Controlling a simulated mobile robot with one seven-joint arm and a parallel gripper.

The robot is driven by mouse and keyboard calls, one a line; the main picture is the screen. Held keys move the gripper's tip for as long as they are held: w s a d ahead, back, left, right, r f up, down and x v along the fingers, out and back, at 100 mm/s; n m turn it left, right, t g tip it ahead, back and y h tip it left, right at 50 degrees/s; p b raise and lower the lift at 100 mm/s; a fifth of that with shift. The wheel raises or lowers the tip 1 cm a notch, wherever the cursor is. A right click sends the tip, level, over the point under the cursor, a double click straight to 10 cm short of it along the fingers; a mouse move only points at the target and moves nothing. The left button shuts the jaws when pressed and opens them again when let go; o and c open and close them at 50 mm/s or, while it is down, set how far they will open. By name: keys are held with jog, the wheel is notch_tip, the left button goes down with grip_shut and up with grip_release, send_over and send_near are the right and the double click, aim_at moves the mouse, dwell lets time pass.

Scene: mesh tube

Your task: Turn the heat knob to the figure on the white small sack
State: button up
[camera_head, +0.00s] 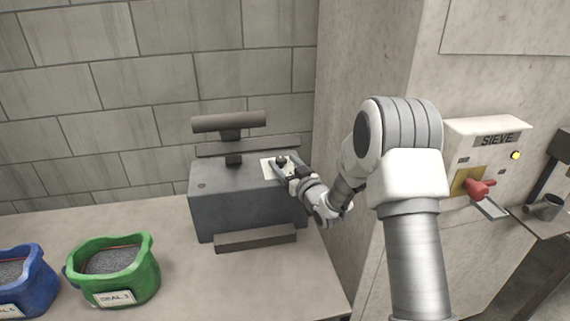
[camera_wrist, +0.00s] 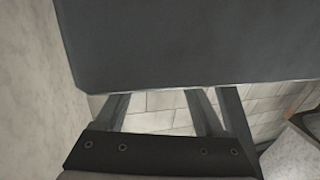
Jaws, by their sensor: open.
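A dark grey heat sealer (camera_head: 245,205) stands on the counter, with a white plate (camera_head: 266,169) at its top right corner. A small dark knob (camera_head: 281,160) seems to show on this plate, partly hidden by my gripper; its setting cannot be read. My gripper (camera_head: 285,170) is at the plate, and I cannot tell whether it touches the knob. In the wrist view, my gripper (camera_wrist: 160,105) has its fingers apart with nothing seen between them, below a dark grey surface (camera_wrist: 190,40). No white small sack is in view.
A green sack (camera_head: 130,279) labelled "SEAL 3" and a blue sack (camera_head: 37,276) with a partly cut-off label stand at left on the counter (camera_head: 180,285). A "SIEVE" box (camera_head: 490,150) with a red handle (camera_head: 480,189) is at right. The counter's front middle is clear.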

jog(key=shift+c, duration=0.2)
grip_shut()
jog(key=shift+a+f+b, duration=0.15)
jog(key=shift+b, duration=0.6)
jog(key=m+h+b, duration=0.1)
jog(key=m+t+h+b, duration=0.1)
jog(key=b, duration=0.1)
jog(key=shift+s+a+f+h, duration=0.1)
jog(key=shift+s+a+h, duration=0.1)
jog(key=shift+h, duration=0.2)
jog(key=m+h+b, duration=0.1)
jog(key=h+b, duration=0.1)
jog(key=m+h+b, duration=0.1)
jog(key=h, duration=0.1)
jog(key=shift+a+m+t+b, duration=0.3)
jog(key=shift+a+t+b, duration=0.05)
jog(key=shift+a+t, duration=0.05)
jog(key=h, duration=0.1)
jog(key=m+h, duration=0.2)
jog(key=shift+a+r, duration=0.25)
jog(key=shift+w+a+r+m+g+h+p, duration=0.1)
jog(key=shift+m+g+h+p, duration=0.2)
jog(key=shift+m+h, duration=0.6)
jog(key=shift+w+a+m+g+h+p, duration=0.15)
jog(key=shift+m+g+h, duration=0.25)
jog(key=shift+h, duration=0.9)
jog(key=shift+d+m+h, duration=0.1)
jog(key=shift+m+h, duration=0.3)
jog(key=shift+h, duration=0.1)
